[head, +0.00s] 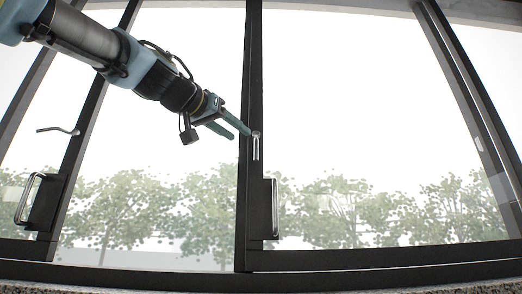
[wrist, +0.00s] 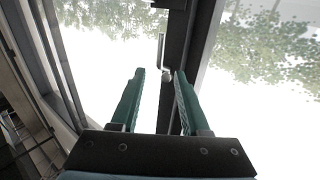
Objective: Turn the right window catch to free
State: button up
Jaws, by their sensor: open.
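The right window catch (head: 256,146) is a small pale metal lever on the dark middle upright of the window. In the head view it hangs straight down from its pivot. It also shows in the wrist view (wrist: 161,54), just beyond my fingertips. My gripper (head: 244,130) has green fingers and reaches in from the upper left, its tips close to the top of the catch. In the wrist view my gripper (wrist: 160,72) is open, with the catch seen in line with the gap. I cannot tell whether a finger touches it. Nothing is held.
A second catch (head: 58,131) lies nearly level on the left upright. A pull handle (head: 275,208) sits below the right catch, and another handle (head: 27,199) is at the lower left. Dark frame bars and glass panes surround the catch. The sill runs along the bottom.

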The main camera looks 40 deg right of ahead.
aim_at(255, 146)
jog(key=p+x, duration=0.3)
jog(key=x, duration=0.7)
jog(key=shift+p, duration=0.3)
jog(key=shift+c, duration=0.3)
grip_shut()
dwell(0.6)
